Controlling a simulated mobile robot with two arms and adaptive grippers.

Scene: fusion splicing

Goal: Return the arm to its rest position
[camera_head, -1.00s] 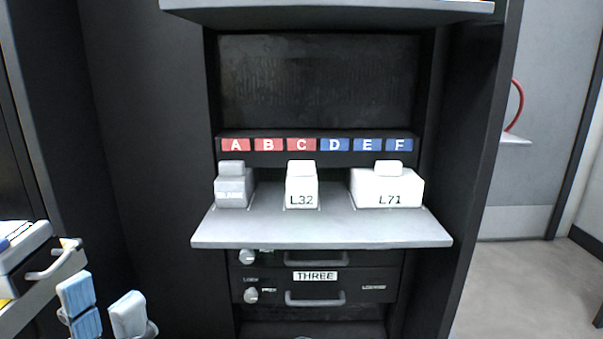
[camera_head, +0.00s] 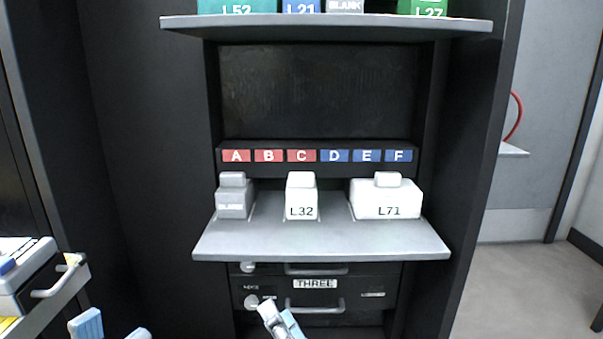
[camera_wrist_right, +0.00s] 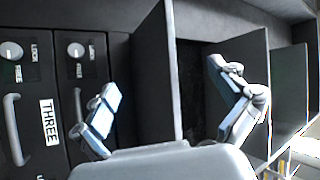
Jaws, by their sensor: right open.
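My right gripper (camera_head: 280,320) shows at the bottom middle of the head view, in front of the drawer labelled THREE (camera_head: 315,284). In the right wrist view its two fingers (camera_wrist_right: 170,112) stand wide apart with nothing between them. The THREE drawer front shows at the left of that view. My left gripper (camera_head: 112,328) is at the lower left of the head view. Only its fingertips show; they are apart and nothing is seen between them.
The grey shelf (camera_head: 320,245) holds a BLANK block (camera_head: 234,200), an L32 block (camera_head: 301,198) and an L71 block (camera_head: 385,200). An upper shelf (camera_head: 325,28) carries coloured blocks. Dark panels (camera_wrist_right: 222,85) surround the right gripper's view.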

